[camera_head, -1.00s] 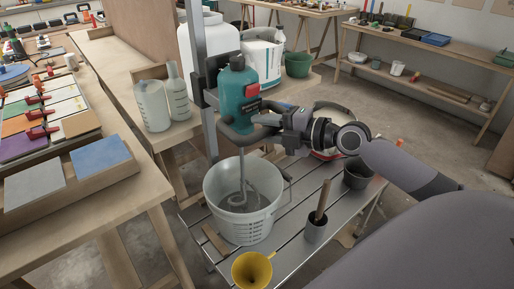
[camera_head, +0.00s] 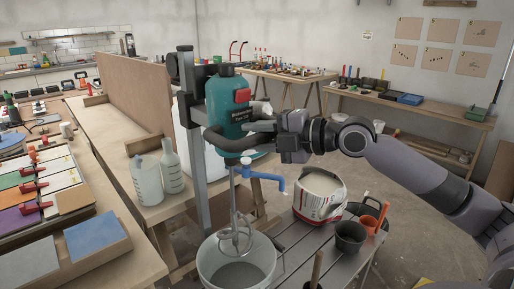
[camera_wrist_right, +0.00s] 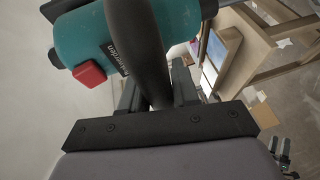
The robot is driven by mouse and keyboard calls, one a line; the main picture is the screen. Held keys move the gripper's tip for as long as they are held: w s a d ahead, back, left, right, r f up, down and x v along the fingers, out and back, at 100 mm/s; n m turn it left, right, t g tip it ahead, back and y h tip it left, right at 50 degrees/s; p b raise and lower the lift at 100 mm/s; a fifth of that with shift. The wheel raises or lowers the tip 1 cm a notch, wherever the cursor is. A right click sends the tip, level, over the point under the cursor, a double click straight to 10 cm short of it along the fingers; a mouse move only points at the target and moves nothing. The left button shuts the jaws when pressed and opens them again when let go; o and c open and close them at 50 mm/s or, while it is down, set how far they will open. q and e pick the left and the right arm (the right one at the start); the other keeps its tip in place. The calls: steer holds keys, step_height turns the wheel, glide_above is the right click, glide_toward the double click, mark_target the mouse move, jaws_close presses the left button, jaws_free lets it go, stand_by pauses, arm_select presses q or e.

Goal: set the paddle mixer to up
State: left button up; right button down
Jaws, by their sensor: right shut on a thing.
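The paddle mixer (camera_head: 226,105) is a teal motor body with a red switch, mounted high on a grey upright post (camera_head: 187,65). Its shaft runs down to a spiral metal paddle (camera_head: 236,241) at the mouth of the pale bucket (camera_head: 211,256). I cannot tell whether the paddle is fully clear of the rim. My right gripper (camera_head: 262,126) is shut on the mixer's dark handle (camera_head: 222,141). In the right wrist view the handle (camera_wrist_right: 140,45) passes between the fingers, beside the teal body (camera_wrist_right: 85,40).
A blue tap-like piece (camera_head: 262,178) stands right of the shaft. An opened bag (camera_head: 320,195), a dark pot (camera_head: 350,237) and an orange-handled tool are on the slatted bench. Two translucent bottles (camera_head: 147,180) stand left of the post. Tiles lie on the left table.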

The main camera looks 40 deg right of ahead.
steer(key=shift+d+r, duration=0.1)
steer(key=shift+r, duration=0.45)
steer(key=c, duration=0.9)
jaws_free()
steer(key=shift+r, duration=0.1)
steer(key=shift+f, duration=0.3)
steer(key=shift+b+v, duration=0.75)
steer(key=shift+v, duration=0.3)
steer(key=shift+b+v, duration=0.8)
steer(key=shift+v, duration=1.7)
steer(key=shift+r, duration=0.15)
steer(key=shift+s, duration=0.1)
